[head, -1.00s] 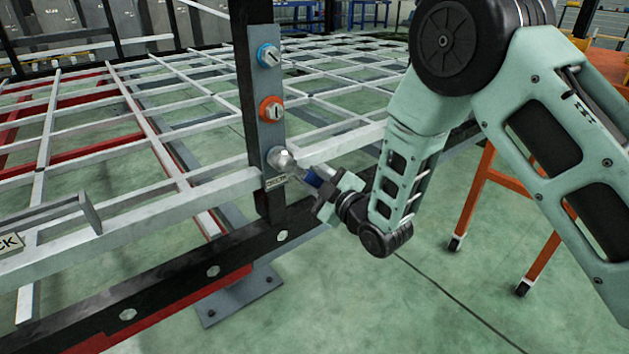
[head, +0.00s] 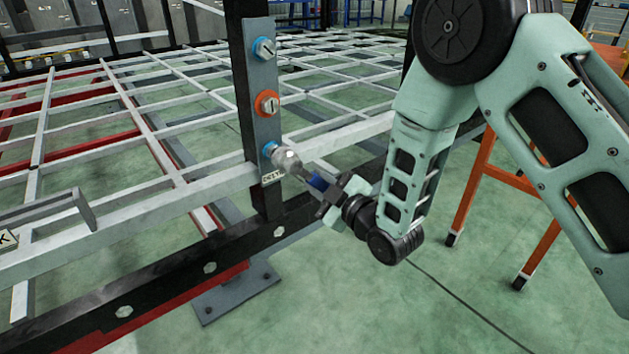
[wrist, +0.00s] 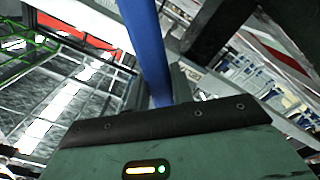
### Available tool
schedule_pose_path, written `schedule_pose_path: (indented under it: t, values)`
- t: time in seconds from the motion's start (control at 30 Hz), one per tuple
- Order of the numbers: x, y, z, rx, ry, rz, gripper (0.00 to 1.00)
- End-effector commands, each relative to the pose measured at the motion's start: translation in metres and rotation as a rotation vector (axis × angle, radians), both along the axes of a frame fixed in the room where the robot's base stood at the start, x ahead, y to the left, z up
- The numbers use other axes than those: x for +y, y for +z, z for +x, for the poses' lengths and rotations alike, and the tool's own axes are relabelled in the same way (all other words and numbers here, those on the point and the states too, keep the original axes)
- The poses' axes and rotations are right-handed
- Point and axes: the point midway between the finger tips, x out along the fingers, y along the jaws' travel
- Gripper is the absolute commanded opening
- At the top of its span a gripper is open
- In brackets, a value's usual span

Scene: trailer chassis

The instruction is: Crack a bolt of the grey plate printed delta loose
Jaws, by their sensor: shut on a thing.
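The grey plate (head: 257,88) is fixed to a black upright post in the head view, with a small label (head: 271,177) at its foot that looks like DELTA. It carries a top bolt (head: 263,49) with a blue ring, a middle bolt (head: 267,103) with an orange ring and a lowest bolt (head: 270,148) with a blue ring. My gripper (head: 329,194) is shut on a blue-handled tool, right of and below the plate. The tool's silver round head (head: 287,160) partly covers the lowest bolt; contact cannot be told. The blue handle (wrist: 150,50) crosses the wrist view.
White chassis rails (head: 130,218) form a grid behind and left of the post. A black beam (head: 165,290) with several bolt heads runs along the front. An orange stand (head: 475,185) is at the right, behind my arm. Green floor (head: 390,315) is open in front.

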Motion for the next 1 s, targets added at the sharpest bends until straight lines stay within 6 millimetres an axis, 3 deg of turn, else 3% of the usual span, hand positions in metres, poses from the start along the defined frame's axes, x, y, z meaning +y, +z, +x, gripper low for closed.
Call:
schedule_pose_path:
  t: [0.5, 1.0]
  values:
    - [-0.015, 0.000, -0.022, -0.002, -0.001, 0.001, 0.00]
    - [-0.016, 0.001, -0.023, -0.001, 0.000, 0.001, 0.00]
